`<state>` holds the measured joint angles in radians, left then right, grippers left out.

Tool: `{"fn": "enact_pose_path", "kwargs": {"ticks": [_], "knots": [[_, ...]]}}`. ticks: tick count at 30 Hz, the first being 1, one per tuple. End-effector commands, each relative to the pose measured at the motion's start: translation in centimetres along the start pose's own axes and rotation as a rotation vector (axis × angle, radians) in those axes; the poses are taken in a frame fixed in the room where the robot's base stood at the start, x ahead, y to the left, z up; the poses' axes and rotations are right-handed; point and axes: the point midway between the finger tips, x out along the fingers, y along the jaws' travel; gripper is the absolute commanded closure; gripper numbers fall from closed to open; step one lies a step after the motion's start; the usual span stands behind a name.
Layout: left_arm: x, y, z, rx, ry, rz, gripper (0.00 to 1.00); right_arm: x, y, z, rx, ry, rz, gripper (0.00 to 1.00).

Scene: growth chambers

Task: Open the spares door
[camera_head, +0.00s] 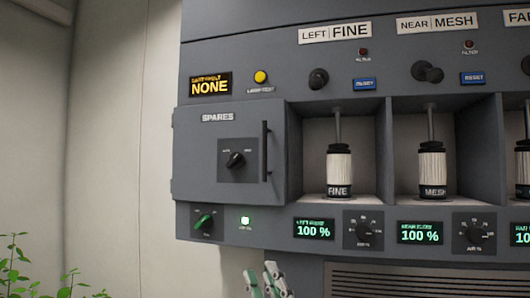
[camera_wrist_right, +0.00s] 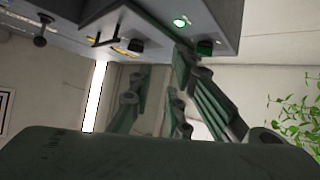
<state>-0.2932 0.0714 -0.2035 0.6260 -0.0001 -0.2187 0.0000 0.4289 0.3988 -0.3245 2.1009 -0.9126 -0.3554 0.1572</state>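The spares door (camera_head: 192,160) is a grey panel labelled SPARES on the left of the dark grey cabinet, and it looks shut. Its black vertical bar handle (camera_head: 265,151) is along the right edge. A black rotary knob (camera_head: 235,160) sits on the door. My right gripper (camera_head: 262,282) shows at the bottom of the head view, below the cabinet's lower panel and well below the handle. In the right wrist view my right gripper (camera_wrist_right: 160,88) has its fingers apart with nothing between them. My left gripper is not in view.
Open bays right of the door hold a FINE filter (camera_head: 339,172) and a MESH filter (camera_head: 432,170). A green knob (camera_head: 204,222) and a lit green button (camera_head: 245,221) sit below the door. A leafy plant (camera_head: 20,270) is at lower left. The wall left of the cabinet is bare.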

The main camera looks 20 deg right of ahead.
Motion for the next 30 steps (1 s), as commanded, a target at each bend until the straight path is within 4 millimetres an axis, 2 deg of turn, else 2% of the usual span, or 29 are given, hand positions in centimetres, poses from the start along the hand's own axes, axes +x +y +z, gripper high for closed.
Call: {"fn": "enact_pose_path", "kwargs": {"ticks": [1, 3, 6, 9, 11, 14, 16, 21, 24, 26, 30], "knots": [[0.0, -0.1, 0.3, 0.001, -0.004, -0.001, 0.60, 2.4, 2.2, -3.4, -0.107, 0.142, 0.046, 0.83], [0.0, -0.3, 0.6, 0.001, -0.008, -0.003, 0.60, 4.5, 4.1, -7.7, -0.263, 0.323, 0.084, 0.83], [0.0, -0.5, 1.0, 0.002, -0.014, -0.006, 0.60, 6.5, 5.4, -12.5, -0.509, 0.547, 0.100, 0.83], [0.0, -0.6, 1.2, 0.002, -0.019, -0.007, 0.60, 8.1, 5.8, -15.3, -0.778, 0.722, 0.071, 0.83], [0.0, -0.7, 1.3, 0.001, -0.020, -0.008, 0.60, 9.2, 6.0, -15.8, -0.947, 0.796, 0.032, 0.83], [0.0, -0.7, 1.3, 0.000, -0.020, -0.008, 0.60, 11.4, 6.9, -14.6, -1.230, 0.860, -0.070, 0.83], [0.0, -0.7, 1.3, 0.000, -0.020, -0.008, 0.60, 13.1, 8.5, -12.5, -1.414, 0.855, -0.164, 0.83], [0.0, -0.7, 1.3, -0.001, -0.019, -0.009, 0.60, 15.9, 14.2, -6.7, -1.721, 0.739, -0.397, 0.83], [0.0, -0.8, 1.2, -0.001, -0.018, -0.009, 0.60, 16.5, 17.1, -4.3, -1.806, 0.664, -0.490, 0.83], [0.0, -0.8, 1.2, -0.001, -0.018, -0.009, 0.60, 16.6, 18.2, -3.5, -1.832, 0.636, -0.525, 0.83], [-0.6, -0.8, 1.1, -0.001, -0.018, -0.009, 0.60, 17.3, 18.5, -2.8, -1.849, 0.616, -0.555, 0.83]]}}
